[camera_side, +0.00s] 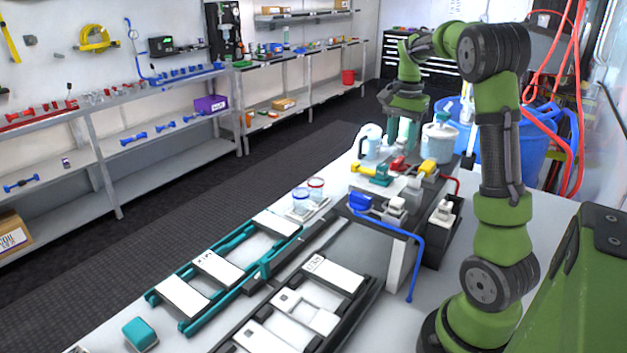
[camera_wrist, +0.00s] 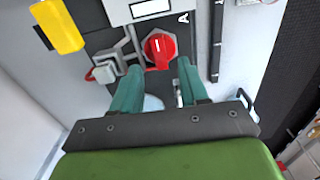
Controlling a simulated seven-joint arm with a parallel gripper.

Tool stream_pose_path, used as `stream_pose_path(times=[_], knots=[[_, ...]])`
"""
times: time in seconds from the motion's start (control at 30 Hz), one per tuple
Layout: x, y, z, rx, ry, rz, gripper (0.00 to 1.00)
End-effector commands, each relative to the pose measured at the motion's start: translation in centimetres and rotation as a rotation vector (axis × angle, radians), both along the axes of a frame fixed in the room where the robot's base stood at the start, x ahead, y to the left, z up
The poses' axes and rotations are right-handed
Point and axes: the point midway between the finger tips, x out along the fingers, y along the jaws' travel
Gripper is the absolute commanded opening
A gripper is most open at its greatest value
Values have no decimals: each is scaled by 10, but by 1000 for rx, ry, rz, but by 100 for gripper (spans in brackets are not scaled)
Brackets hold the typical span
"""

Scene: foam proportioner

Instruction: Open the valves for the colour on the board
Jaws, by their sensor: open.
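My gripper (camera_side: 401,143) hangs over the far end of the valve bench, with its fingers pointing down. In the wrist view its two teal fingers (camera_wrist: 158,68) are apart, with a red valve knob (camera_wrist: 160,48) showing between and just beyond the tips. I cannot tell whether they touch it. A red valve (camera_side: 398,163), a yellow valve (camera_side: 428,168), a yellow-and-teal valve (camera_side: 371,173) and a blue valve (camera_side: 360,203) show in the side view. A yellow block (camera_wrist: 58,25) is at the wrist view's upper left. No board colour is readable.
A white jug (camera_side: 369,142) and a lidded white pail (camera_side: 440,143) stand near my gripper. Teal and black frames (camera_side: 225,270) cover the front table. A blue hose (camera_side: 417,265) hangs off the valve bench.

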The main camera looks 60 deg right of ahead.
Motion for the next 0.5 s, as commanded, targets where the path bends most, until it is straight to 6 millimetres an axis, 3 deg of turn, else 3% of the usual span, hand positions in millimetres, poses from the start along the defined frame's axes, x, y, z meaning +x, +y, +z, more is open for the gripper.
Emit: stream_pose_path(times=[0.3,0.5], knots=[[0,-1,79,-5,-3,-1,44],[0,-1,110,-2,0,-1,44]])
